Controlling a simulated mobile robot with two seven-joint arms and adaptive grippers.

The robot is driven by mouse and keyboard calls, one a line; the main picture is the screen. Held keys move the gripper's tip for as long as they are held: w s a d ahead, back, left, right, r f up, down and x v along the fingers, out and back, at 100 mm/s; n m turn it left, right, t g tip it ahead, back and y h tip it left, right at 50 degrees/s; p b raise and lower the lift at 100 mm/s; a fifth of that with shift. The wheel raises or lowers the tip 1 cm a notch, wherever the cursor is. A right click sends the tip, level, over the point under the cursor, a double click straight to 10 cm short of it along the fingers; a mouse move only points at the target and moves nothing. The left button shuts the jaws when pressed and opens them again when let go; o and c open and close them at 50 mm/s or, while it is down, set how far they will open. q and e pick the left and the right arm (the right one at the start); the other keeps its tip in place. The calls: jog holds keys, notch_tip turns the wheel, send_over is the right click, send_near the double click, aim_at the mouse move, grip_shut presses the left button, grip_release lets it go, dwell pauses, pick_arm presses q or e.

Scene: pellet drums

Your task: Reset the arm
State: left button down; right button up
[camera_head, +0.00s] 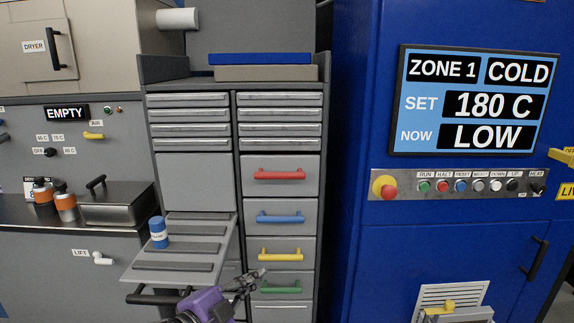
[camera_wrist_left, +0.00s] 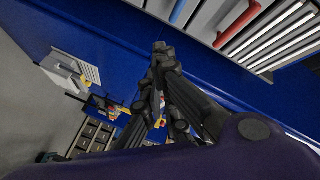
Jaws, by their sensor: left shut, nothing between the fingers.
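My left gripper (camera_head: 254,276) shows at the lower middle of the head view, on a purple wrist. Its dark fingers are together and hold nothing. It is in front of the drawer cabinet, close to the yellow drawer handle (camera_head: 280,254) and the green drawer handle (camera_head: 281,287); I cannot tell whether it touches either. In the left wrist view the shut fingers (camera_wrist_left: 160,50) fill the middle, with the blue machine behind them. My right gripper is not in view.
A fold-down shelf (camera_head: 181,248) juts out left of my gripper, with a blue canister (camera_head: 158,232) on it. The blue machine (camera_head: 352,160) with its control strip stands at right. A counter with orange-banded bottles (camera_head: 66,207) and a metal box (camera_head: 117,208) is at left.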

pick_arm(q)
jog(key=s+a+f+n+y+p, duration=0.2)
jog(key=s+a+f+n+y, duration=0.2)
jog(key=s+f+n, duration=0.6)
jog(key=s+a+f+n+g+y+p, duration=0.1)
jog(key=s+a+f+n, duration=0.1)
jog(key=s+f, duration=0.4)
jog(key=s+a+f+n+g+y, duration=0.2)
jog(key=s+f, duration=0.5)
jog(key=s, duration=0.7)
jog(key=s+a+f+n+g+y+p, duration=0.1)
jog(key=s+a+f+n+g+y, duration=0.1)
jog(key=s+f, duration=0.4)
jog(key=s+a, duration=0.1)
jog(key=s, duration=0.4)
jog(key=shift+a+f+n+p, duration=0.25)
jog(key=shift+f+n+p, duration=0.05)
jog(key=shift+f+n, duration=0.1)
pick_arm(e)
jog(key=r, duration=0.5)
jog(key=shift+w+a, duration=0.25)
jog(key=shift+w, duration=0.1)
pick_arm(q)
jog(key=shift+r, duration=0.1)
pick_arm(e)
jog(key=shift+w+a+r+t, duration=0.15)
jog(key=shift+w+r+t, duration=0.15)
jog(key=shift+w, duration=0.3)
